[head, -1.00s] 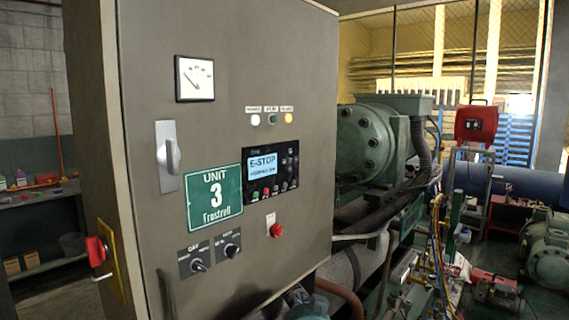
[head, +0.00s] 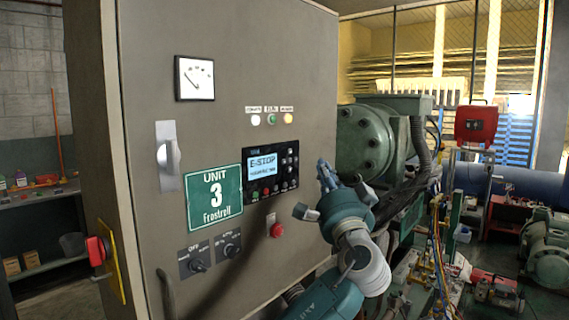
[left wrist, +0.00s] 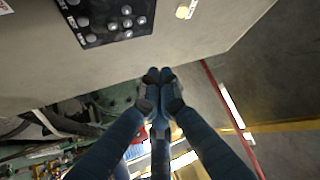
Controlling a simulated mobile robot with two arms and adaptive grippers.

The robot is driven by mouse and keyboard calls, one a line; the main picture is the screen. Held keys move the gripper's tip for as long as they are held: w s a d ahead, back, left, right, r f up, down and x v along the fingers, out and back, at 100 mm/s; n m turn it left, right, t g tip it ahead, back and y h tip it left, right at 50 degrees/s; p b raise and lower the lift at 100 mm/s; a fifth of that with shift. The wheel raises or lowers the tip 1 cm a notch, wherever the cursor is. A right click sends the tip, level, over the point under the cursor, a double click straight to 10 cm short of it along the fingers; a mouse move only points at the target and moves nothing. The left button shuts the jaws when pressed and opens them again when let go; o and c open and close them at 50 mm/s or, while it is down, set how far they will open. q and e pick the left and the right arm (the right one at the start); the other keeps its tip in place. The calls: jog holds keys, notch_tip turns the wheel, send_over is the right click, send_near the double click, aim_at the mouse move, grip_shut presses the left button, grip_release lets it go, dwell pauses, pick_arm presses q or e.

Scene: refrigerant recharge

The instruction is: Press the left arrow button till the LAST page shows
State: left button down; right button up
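The controller panel (head: 250,190) is a black unit on the grey cabinet door. Its lit display (head: 263,165) reads "E-STOP" with a smaller line below that I cannot read clearly. A cluster of small round buttons (head: 290,160) sits right of the display; their arrow marks are too small to tell. My left gripper (head: 323,165) is in front of the cabinet's right edge, right of the panel and apart from the buttons. In the left wrist view its fingertips (left wrist: 159,75) are together and empty, with the button cluster (left wrist: 127,22) up and to the left. My right gripper is not in view.
A red stop button (head: 277,230) and two rotary switches (head: 198,265) are below the panel. Three indicator lamps (head: 272,119) are above it. A green compressor (head: 372,140) and hoses stand right of the cabinet, behind my left arm.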

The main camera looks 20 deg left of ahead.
aim_at(283, 162)
pick_arm(q)
jog(key=shift+w+a+f+p, duration=0.1)
jog(key=shift+w+a, duration=0.4)
jog(key=shift+a, duration=0.9)
jog(key=shift+w+a+r+p, duration=0.15)
jog(key=shift+w+a, duration=0.4)
jog(key=shift+a, duration=0.8)
jog(key=shift+w+a+f+p, duration=0.15)
jog(key=shift+w+a, duration=0.35)
jog(key=shift+a, duration=0.9)
jog(key=shift+a, duration=0.15)
jog(key=shift+a+b, duration=0.1)
jog(key=shift+b, duration=0.2)
jog(key=shift+w+a, duration=0.1)
jog(key=shift+a, duration=0.05)
